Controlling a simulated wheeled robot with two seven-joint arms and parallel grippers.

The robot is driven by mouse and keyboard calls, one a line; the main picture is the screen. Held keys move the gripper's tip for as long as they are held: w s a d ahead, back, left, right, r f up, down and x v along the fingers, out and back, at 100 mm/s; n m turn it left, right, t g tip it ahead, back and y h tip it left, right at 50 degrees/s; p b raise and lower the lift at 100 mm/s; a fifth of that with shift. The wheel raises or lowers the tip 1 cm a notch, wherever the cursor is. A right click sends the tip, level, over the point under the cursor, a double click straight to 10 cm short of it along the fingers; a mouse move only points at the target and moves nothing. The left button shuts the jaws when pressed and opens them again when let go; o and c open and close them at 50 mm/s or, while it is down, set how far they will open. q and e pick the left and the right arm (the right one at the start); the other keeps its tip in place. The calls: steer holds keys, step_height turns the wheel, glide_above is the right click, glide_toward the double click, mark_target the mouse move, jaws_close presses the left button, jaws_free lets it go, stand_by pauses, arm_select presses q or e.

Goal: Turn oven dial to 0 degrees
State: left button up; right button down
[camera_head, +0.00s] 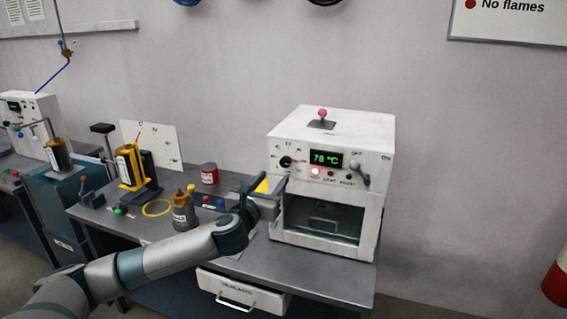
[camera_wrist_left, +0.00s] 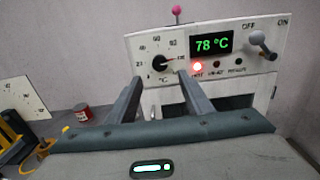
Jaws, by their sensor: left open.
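The white oven (camera_head: 330,185) stands on the right of the grey bench, with a window in its front. Its black dial (camera_head: 286,161) is at the left of the control panel; in the left wrist view the dial (camera_wrist_left: 160,63) sits inside a ring of printed numbers, just beyond my fingertips. The green display (camera_head: 326,159) reads 78 °C, and a red light glows below it. My left gripper (camera_wrist_left: 157,80) is open and empty, its two fingers spread below and to either side of the dial, apart from it. My right gripper is in no view.
A silver switch lever (camera_head: 360,168) is at the panel's right, between OFF and ON labels. A pink-knobbed lever (camera_head: 322,115) stands on the oven top. A red can (camera_head: 209,173), a brown bottle (camera_head: 183,212) and a yellow ring (camera_head: 157,208) are on the bench left of the oven.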

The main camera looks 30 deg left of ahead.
mark_target(285, 164)
arm_select(q)
steer(key=p+x, duration=0.1)
steer(key=x, duration=0.7)
steer(key=shift+w+p, duration=0.1)
steer(key=shift+p, duration=0.3)
steer(key=shift+x, duration=0.9)
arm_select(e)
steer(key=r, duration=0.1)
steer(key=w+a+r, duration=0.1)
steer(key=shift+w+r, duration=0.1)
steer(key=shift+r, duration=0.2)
arm_select(q)
steer(key=c, duration=1.1)
steer(key=shift+o, duration=0.2)
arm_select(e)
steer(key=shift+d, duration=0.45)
